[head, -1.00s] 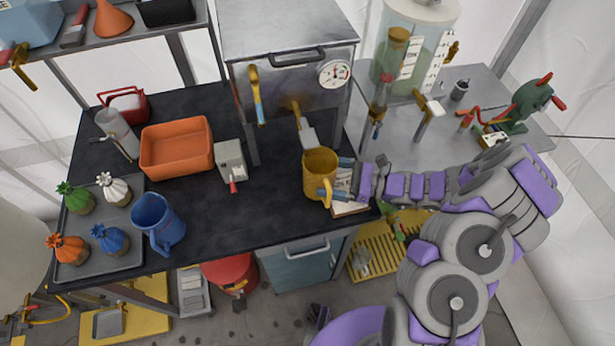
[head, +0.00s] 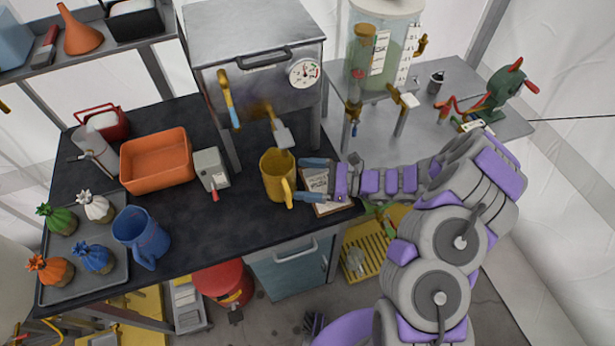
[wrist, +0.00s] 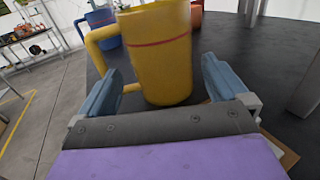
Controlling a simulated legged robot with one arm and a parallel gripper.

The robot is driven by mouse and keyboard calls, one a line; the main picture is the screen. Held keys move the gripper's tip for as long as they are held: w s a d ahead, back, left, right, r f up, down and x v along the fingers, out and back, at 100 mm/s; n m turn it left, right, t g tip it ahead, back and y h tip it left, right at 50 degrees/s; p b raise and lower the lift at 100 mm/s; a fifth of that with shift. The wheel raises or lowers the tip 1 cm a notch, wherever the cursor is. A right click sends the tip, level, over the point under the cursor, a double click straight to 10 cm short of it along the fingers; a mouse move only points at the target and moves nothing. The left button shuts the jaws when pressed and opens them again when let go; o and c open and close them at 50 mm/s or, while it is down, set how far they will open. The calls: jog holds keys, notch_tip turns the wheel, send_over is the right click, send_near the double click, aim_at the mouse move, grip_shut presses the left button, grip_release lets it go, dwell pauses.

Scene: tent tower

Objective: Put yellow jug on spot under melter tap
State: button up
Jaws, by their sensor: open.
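The yellow jug (head: 272,178) stands upright on the dark worktop, just below the melter tap (head: 281,132). The tap's grey lever hangs close above the jug's rim. The grey metal melter (head: 255,85) with a round dial is behind it. My gripper (head: 301,180) is open to the right of the jug, its fingers pointing at it. In the wrist view the jug (wrist: 160,60) stands beyond and between the open fingers (wrist: 160,85), with its handle to the left. The spot under the jug is hidden.
An orange bin (head: 156,158), a small grey box with a red lever (head: 211,169) and a blue jug (head: 140,236) are to the left. A tray (head: 85,278) holds several small sacks. A clipboard (head: 325,190) lies under my gripper.

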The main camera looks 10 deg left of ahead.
jog(key=shift+w+d+f+p, duration=0.1)
jog(key=shift+w+d+p, duration=0.1)
jog(key=shift+d+p, duration=0.3)
jog(key=d, duration=0.6)
jog(key=d+p, duration=0.1)
jog(key=d, duration=0.3)
jog(key=shift+w, duration=0.3)
jog(key=shift+a, duration=0.55)
jog(key=shift+s+a+r+n+g+h, duration=0.15)
jog(key=shift+a+r+n+g, duration=0.1)
jog(key=shift+a+r, duration=0.15)
jog(key=shift+s+a+r+n+g+h, duration=0.1)
jog(key=shift+s+a+r+n+g, duration=0.05)
jog(key=shift+a+r+n, duration=0.25)
jog(key=shift+s+a+r+n+g+h, duration=0.1)
jog(key=shift+s+a+r+n+g, duration=0.1)
jog(key=shift+a+r, duration=0.2)
jog(key=s+r+n+g+h, duration=0.5)
jog(key=s+r+n+h, duration=0.4)
jog(key=s+r, duration=0.5)
jog(key=s+d+r+n+t+h, duration=0.2)
jog(key=s+d+n+t+h, duration=0.1)
jog(key=s+d, duration=0.4)
jog(key=s+d+r+n+t+h, duration=0.2)
jog(key=s+d+n+t+h, duration=0.1)
jog(key=s+d+h, duration=0.2)
jog(key=shift+s+d, duration=1.3)
jog(key=shift+d, duration=0.45)
